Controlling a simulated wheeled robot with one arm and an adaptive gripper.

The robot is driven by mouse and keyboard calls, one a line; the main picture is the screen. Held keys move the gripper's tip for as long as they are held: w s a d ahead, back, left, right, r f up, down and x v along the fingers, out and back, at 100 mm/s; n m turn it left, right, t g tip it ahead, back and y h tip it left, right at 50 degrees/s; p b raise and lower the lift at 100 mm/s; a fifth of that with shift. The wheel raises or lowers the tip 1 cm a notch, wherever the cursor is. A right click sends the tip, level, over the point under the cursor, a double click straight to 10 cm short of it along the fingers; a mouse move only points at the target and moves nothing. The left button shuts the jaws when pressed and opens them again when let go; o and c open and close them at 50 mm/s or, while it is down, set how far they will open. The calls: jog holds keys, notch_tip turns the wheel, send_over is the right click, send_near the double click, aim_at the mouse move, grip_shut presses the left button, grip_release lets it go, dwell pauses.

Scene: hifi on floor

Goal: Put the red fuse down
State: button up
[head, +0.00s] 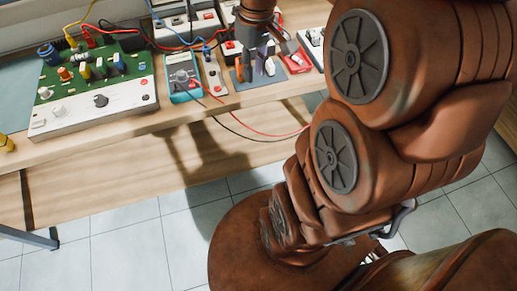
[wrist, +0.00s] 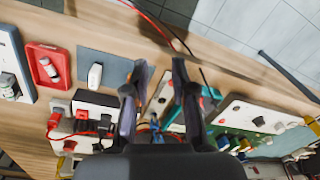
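My gripper (wrist: 160,68) is open, with its two fingers apart and nothing visible between them. In the head view my gripper (head: 255,72) points down over the bench, near the grey pad (head: 250,84). A small red tray (head: 297,60) lies to its right; in the wrist view the tray (wrist: 40,78) holds a pale cylinder (wrist: 49,67) with reddish ends, possibly the red fuse. A white fuse-like piece (wrist: 95,75) stands on the grey pad (wrist: 118,66), beside my fingers and apart from them.
A teal multimeter (head: 183,78) and a white switch box (head: 214,77) stand left of my gripper. A green circuit board (head: 75,81) is further left. Red and black leads loop over the bench's front edge (head: 240,135). Several boxes crowd the back.

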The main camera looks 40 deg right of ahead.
jog(key=s+a+f+g, duration=0.1)
jog(key=s+a+f, duration=0.1)
jog(key=s+a, duration=0.3)
jog(key=s+a+f, duration=0.3)
jog(key=s+a, duration=0.3)
jog(key=s, duration=0.5)
jog(key=shift+s+a+m+g+h, duration=0.15)
jog(key=shift+s+m+g+h, duration=0.05)
jog(key=shift+m+g+h, duration=0.2)
jog(key=shift+r, duration=0.15)
notch_tip(320, 180, up, 7)
jog(key=p, duration=0.7)
jog(key=shift+o, duration=0.2)
jog(key=shift+r, duration=0.1)
